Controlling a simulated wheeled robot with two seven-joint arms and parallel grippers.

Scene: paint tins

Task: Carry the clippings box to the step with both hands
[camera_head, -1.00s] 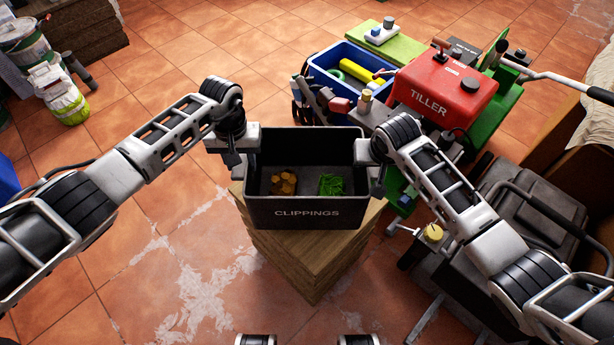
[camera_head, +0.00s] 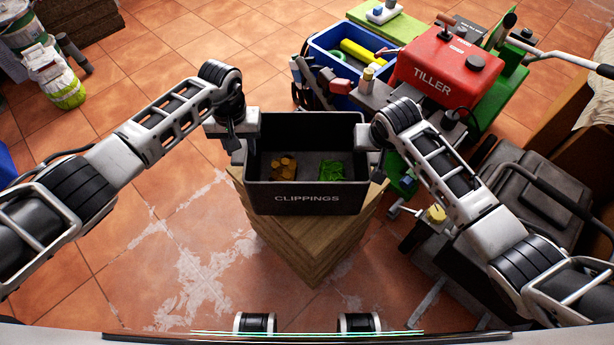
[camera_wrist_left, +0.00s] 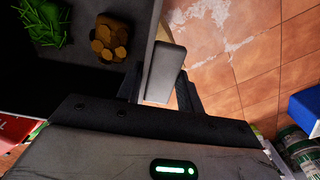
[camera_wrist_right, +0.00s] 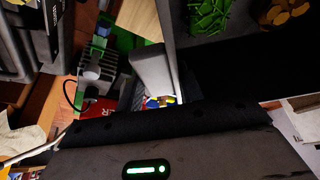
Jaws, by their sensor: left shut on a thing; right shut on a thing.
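The black clippings box (camera_head: 306,202) is in the middle of the head view, with its lettered side towards me. Green clippings (camera_head: 331,170) and brown round pieces (camera_head: 284,168) lie inside it.
A red tiller (camera_head: 447,75) and a blue crate (camera_head: 333,42) of tools stand behind and right of the box. A dark seat-like machine (camera_head: 535,195) is at the right.

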